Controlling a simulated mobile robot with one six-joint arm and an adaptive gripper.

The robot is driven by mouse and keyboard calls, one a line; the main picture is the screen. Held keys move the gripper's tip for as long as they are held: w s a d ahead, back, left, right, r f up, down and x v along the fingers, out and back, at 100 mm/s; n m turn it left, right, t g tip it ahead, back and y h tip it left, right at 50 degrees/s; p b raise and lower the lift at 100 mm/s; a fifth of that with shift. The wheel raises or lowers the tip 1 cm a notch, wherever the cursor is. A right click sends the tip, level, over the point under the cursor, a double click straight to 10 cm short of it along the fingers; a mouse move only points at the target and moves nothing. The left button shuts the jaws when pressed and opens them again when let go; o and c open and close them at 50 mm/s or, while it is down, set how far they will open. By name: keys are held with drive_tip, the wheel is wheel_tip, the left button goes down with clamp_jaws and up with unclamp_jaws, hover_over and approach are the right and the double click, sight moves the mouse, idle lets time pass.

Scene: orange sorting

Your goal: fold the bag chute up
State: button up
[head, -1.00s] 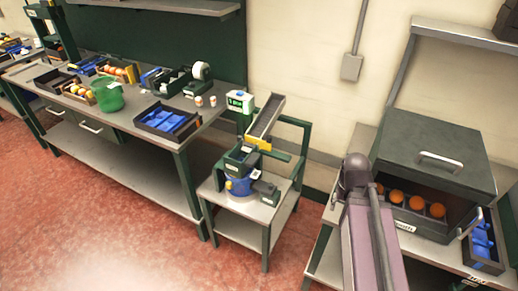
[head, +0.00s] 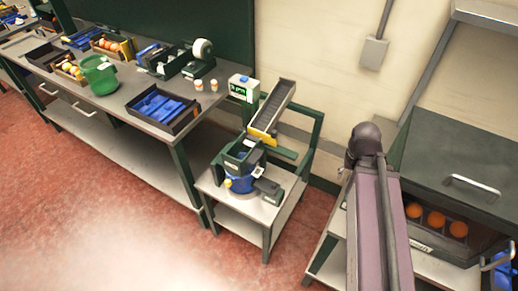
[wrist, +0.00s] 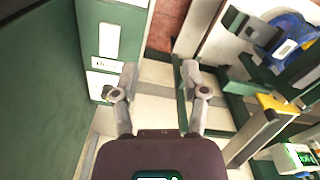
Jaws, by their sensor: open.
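The bag chute, which I take to be the dark grey sloped channel (head: 274,106), stands on the small green-framed bench in the head view. It tilts, with its upper end to the right and a yellow piece (head: 262,136) at its lower end. In the wrist view, a grey channel (wrist: 250,136) with a yellow piece (wrist: 278,106) shows at the right, likely the same chute. My gripper (wrist: 160,75) is open and empty, its fingers apart over the gap left of the bench. It does not touch the chute. In the head view my gripper is hidden.
A blue round device (head: 238,180) sits on the small bench (head: 268,210). A white-and-green box (head: 243,87) stands behind it. A dark green cabinet (head: 465,150) holding oranges is at the right. A long workbench with trays (head: 165,125) is at the left. Red floor is open in front.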

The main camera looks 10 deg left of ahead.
drive_tip(key=shift+w+a, duration=0.15)
drive_tip(key=shift+w, duration=0.15)
drive_tip(key=o, duration=0.5)
drive_tip(key=shift+a, duration=0.1)
wheel_tip(320, 180, up, 3)
drive_tip(key=m+p, duration=0.3)
drive_tip(key=m, duration=0.1)
hover_over(255, 156)
drive_tip(key=shift+a+f, duration=0.1)
drive_tip(key=shift+f, duration=0.1)
drive_tip(key=shift+f+b, duration=0.15)
drive_tip(key=shift+b, duration=0.2)
wheel_tip(255, 156, down, 14)
drive_tip(key=b, duration=1.3)
drive_tip(key=shift+r, duration=0.25)
